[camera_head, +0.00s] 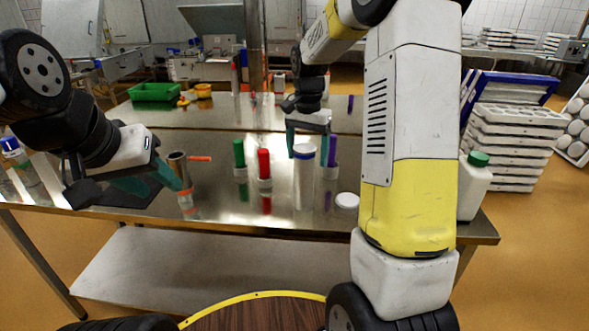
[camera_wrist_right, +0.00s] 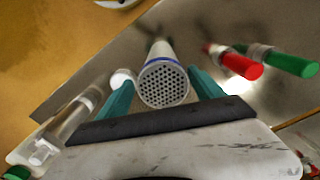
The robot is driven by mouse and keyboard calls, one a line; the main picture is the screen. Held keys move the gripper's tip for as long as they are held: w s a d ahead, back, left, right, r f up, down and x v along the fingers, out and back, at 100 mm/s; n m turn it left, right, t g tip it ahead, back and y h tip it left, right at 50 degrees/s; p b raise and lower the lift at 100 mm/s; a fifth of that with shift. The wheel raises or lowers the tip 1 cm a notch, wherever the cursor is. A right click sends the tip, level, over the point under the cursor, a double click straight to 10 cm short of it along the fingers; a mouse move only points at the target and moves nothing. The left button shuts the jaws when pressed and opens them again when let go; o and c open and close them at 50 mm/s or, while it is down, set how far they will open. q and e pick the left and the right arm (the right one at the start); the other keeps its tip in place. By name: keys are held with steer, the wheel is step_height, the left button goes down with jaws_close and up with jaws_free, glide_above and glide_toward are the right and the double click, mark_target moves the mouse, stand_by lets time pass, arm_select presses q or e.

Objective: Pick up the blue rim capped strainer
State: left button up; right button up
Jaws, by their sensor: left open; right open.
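The blue rim capped strainer (camera_head: 304,175) stands upright near the front of the steel table, a white cylinder with a blue band near its top. In the right wrist view its perforated grey end (camera_wrist_right: 164,85) faces the camera, ringed in blue. My right gripper (camera_head: 308,140) is over the strainer's top, open, with one teal finger on each side. In the wrist view small gaps seem to show between fingers and strainer; contact is unclear. My left gripper (camera_head: 150,181) is open and empty at the table's left, near a metal cup (camera_head: 178,165).
Green (camera_head: 239,153) and red (camera_head: 264,163) capped cylinders stand left of the strainer; a purple one (camera_head: 332,152) stands close on its right. A white round lid (camera_head: 347,200) lies at the front edge. A green-capped jug (camera_head: 473,190) stands at the right. A green bin (camera_head: 155,91) is further back.

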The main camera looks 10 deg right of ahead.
mark_target(304, 166)
steer(key=f, duration=0.4)
steer(key=shift+s+a+f, duration=0.1)
steer(key=shift+a+f, duration=0.15)
steer(key=shift+a, duration=0.1)
steer(key=shift+c, duration=0.3)
steer(key=shift+r, duration=0.1)
steer(key=c, duration=1.6)
